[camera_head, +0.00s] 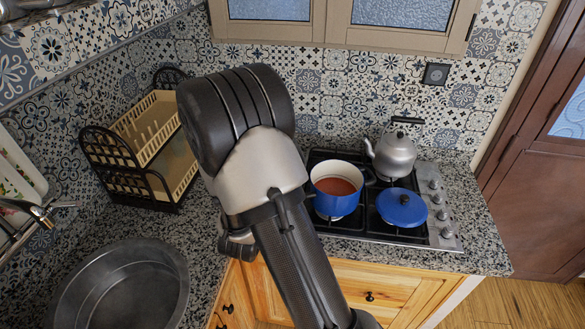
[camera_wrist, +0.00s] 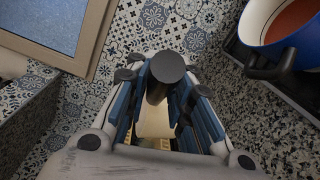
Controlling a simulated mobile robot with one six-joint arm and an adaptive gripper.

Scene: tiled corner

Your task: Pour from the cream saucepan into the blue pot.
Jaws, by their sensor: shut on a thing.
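My gripper (camera_wrist: 163,90) shows in the wrist view, its blue-padded fingers closed around a dark round handle (camera_wrist: 168,68). I take this for the handle of the cream saucepan; a cream patch beyond it (camera_wrist: 155,122) may be part of the pan, but I cannot tell. The pan's bowl and contents are hidden, and the head view shows no cream saucepan, only my arm. The blue pot (camera_head: 322,200) stands on the left of the hob, open, with a cream inside and red contents. It also shows at the upper right of the wrist view (camera_wrist: 252,35), apart from my gripper.
A blue lid (camera_head: 402,210) with a black knob lies on the hob (camera_head: 432,236), right of the pot. A grey kettle (camera_head: 394,158) stands behind it. A dish rack (camera_head: 155,118) stands in the left corner, behind a round metal sink (camera_head: 120,285). Wall cabinets (camera_head: 335,30) hang above.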

